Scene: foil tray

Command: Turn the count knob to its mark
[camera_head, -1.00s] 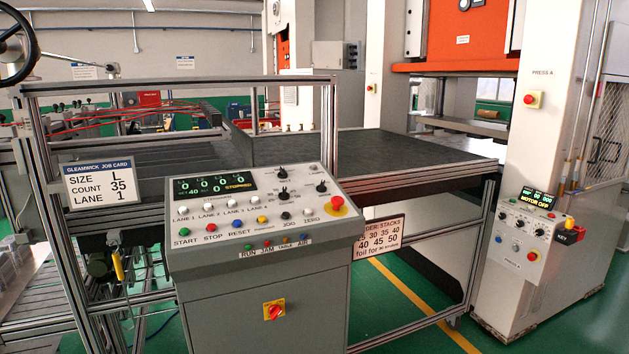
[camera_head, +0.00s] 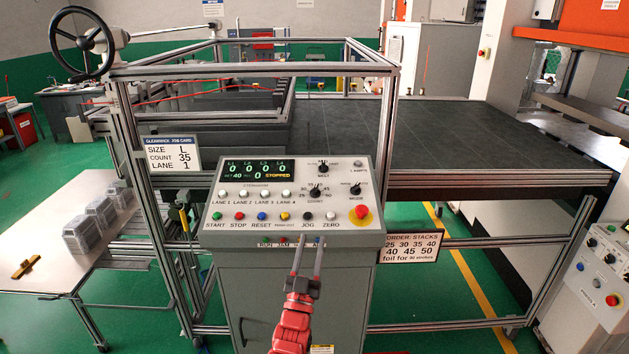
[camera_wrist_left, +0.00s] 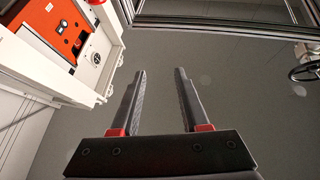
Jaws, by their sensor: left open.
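The count knob (camera_head: 316,191) is a small black knob on the grey control panel (camera_head: 230,231), ringed by numbers; its exact pointing is too small to tell. The display (camera_head: 244,171) reads STOPPED, with a set figure of 40. The job card (camera_head: 171,155) reads size L, count 35, lane 1. My left gripper (camera_head: 309,240) is open and empty, in front of the panel's lower edge and below the knob in the picture. In the left wrist view its two fingers (camera_wrist_left: 160,75) are apart with nothing between them, against the ceiling. My right gripper is not in view.
A mast knob (camera_head: 323,168) and a mode knob (camera_head: 355,189) sit near the count knob. Coloured buttons and a red emergency stop (camera_head: 361,213) line the panel's lower part. A metal frame (camera_head: 390,130) rises around it.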

